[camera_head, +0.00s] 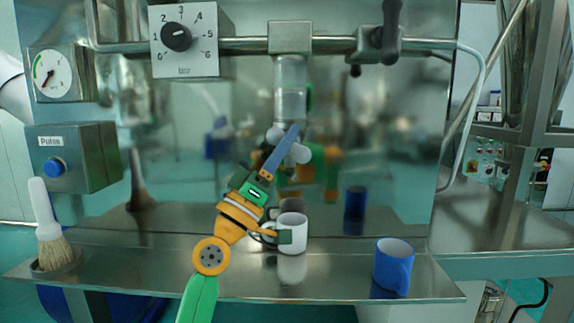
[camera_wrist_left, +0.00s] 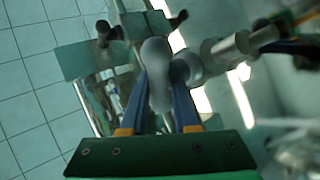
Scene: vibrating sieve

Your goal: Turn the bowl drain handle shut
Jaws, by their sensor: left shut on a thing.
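The bowl drain handle (camera_head: 301,154) is a pale, rounded, knobbed piece below the clear drain tube (camera_head: 291,102) in the middle of the head view. My left gripper (camera_head: 291,137) reaches up to it from below, and its blue fingers cover part of it. In the left wrist view, a pale rounded knob of the handle (camera_wrist_left: 156,72) sits between the two blue fingers of my left gripper (camera_wrist_left: 160,92). The left gripper is shut on this handle. The handle's exact turn angle is hard to tell. My right gripper is not in view.
A blue mug (camera_head: 394,265) stands at the right and a brush (camera_head: 48,225) at the left. A dial (camera_head: 177,37), gauge (camera_head: 52,75) and pulse box (camera_head: 70,158) are upper left.

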